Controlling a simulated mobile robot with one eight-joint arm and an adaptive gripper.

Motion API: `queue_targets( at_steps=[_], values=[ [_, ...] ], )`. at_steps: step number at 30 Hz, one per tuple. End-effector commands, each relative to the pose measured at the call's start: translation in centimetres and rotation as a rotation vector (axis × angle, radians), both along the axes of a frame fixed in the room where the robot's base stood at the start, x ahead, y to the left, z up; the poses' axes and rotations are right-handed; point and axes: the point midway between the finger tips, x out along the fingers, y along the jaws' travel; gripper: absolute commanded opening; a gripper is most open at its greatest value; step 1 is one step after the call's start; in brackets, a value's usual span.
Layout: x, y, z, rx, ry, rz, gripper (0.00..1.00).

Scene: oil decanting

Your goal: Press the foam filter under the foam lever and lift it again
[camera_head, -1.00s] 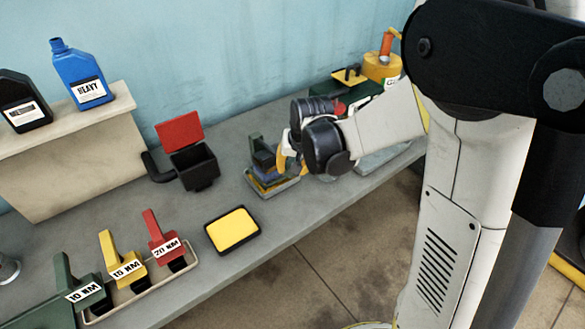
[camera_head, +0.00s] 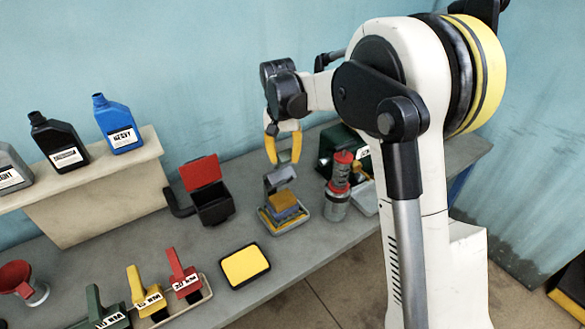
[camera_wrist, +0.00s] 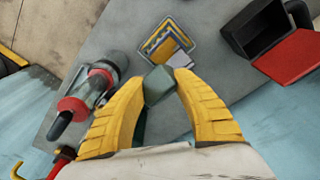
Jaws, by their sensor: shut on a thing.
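The foam lever (camera_head: 281,179) is a grey-green piece that stands raised over a small tray-like press (camera_head: 268,228). The yellow foam filter (camera_head: 284,201) lies in the press under the lever, with a blue layer below it. My gripper (camera_head: 284,162) has yellow fingers and points down at the top of the lever. In the wrist view, my gripper (camera_wrist: 158,72) is shut on the grey-green end of the lever (camera_wrist: 158,86). The foam and the press (camera_wrist: 166,42) show beyond the fingertips there. The lever's lower joint is hard to make out.
A red-topped grey cylinder (camera_head: 338,190) stands close right of the press. A black box with a red lid (camera_head: 212,205) stands to the left. A black-rimmed yellow pad (camera_head: 244,265) lies in front. Labelled bottles (camera_head: 119,124) stand on the raised shelf.

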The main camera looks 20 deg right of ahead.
Motion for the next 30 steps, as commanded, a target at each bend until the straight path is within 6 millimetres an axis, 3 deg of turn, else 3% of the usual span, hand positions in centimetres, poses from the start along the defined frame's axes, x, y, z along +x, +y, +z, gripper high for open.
queue_targets(
  at_steps=[3, 12, 30],
  values=[
    [1.9, 0.6, 1.2, 0.001, -0.003, 0.0, 0.0],
    [5.1, 1.6, 2.3, -0.013, 0.039, 0.0, 0.0],
    [6.7, 2.2, 2.6, -0.04, 0.119, 0.001, 0.0]
  ],
)
